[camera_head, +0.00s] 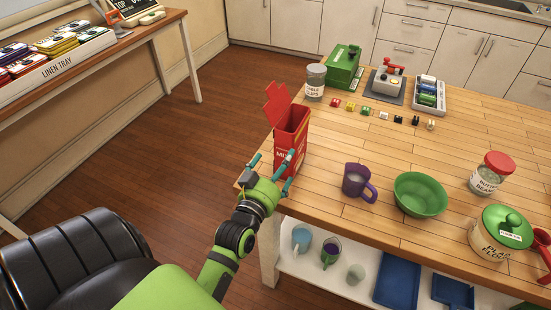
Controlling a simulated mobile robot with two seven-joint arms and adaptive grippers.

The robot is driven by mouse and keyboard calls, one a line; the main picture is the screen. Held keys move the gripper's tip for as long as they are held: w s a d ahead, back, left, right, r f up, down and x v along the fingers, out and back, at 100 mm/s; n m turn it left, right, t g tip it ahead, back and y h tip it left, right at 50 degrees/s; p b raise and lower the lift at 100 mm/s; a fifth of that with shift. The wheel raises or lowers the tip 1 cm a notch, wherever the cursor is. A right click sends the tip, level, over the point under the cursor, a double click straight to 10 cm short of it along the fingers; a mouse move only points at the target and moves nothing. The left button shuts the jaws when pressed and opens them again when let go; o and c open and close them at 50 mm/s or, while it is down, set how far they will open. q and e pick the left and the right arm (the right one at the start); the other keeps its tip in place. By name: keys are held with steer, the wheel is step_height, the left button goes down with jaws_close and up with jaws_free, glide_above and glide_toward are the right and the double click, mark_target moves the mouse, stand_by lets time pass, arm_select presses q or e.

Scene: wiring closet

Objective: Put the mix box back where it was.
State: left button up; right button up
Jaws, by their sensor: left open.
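The mix box (292,127) is a tall red carton with its top flap raised. It stands upright near the left corner of the wooden table (330,215). My left gripper (272,166) is open at the near left side of the box's lower part. One teal finger is left of the box and others overlap its front, partly hiding the label. I cannot tell whether the fingers touch it. My right gripper is not in view.
A purple mug (354,182) and a green bowl (420,194) stand right of the box. A labelled can (314,82), green case (343,68) and small coloured blocks (365,110) lie behind. The table's middle is mostly clear.

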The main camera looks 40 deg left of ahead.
arm_select(q)
steer(key=shift+v, duration=1.05)
stand_by(0.5)
